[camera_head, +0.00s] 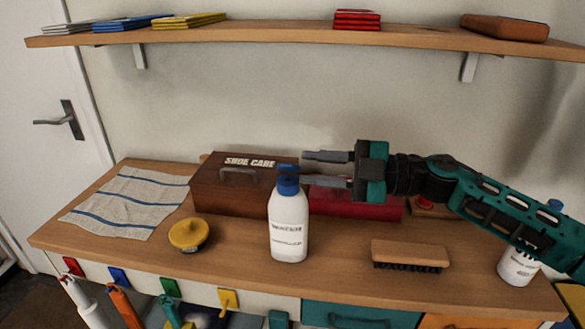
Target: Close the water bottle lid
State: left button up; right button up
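A white water bottle (289,225) with a blue cap (288,186) stands upright near the middle of the bench. A small blue lid piece (287,168) sticks up above the cap, so the lid looks raised. My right gripper (304,168) reaches in from the right, its two grey fingers spread one above the other and pointing left. The fingertips are just right of the cap and lid in the picture, with nothing between them. I cannot tell whether the lower finger touches the cap. My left gripper is not in view.
A brown shoe care box (236,190) and a red box (352,203) stand behind the bottle. A yellow round tin (187,234) is left, a brush (410,253) right. A second bottle (518,263) stands partly behind my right arm. A striped cloth (132,201) lies far left.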

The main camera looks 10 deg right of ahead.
jog(key=v, duration=0.7)
jog(key=shift+d+b, duration=0.3)
jog(key=shift+b, duration=0.15)
jog(key=shift+s, duration=0.1)
jog(key=shift+o, duration=0.7)
jog(key=shift+a+r, duration=0.1)
jog(key=shift+o, duration=1.1)
jog(key=s+a+r+n+g+h, duration=0.1)
jog(key=s+a+r+n+g, duration=0.1)
jog(key=a+n+g, duration=0.4)
jog(key=shift+s+a+r+g+h, duration=0.3)
jog(key=shift+a+r+h, duration=0.1)
jog(key=shift+a, duration=0.85)
jog(key=s+a+r+n+g+h, duration=0.1)
jog(key=a+r+n+h, duration=0.1)
jog(key=a+n+h, duration=0.4)
notch_tip(320, 180, up, 9)
jog(key=w+m+t+h, duration=0.2)
jog(key=m+t+h, duration=0.3)
jog(key=h, duration=0.6)
jog(key=w+d+f+t, duration=0.1)
jog(key=w+f, duration=0.3)
jog(key=f, duration=0.7)
jog(key=shift+w+d+f+n, duration=0.2)
jog(key=shift+w+d+n, duration=0.2)
jog(key=shift+d, duration=0.15)
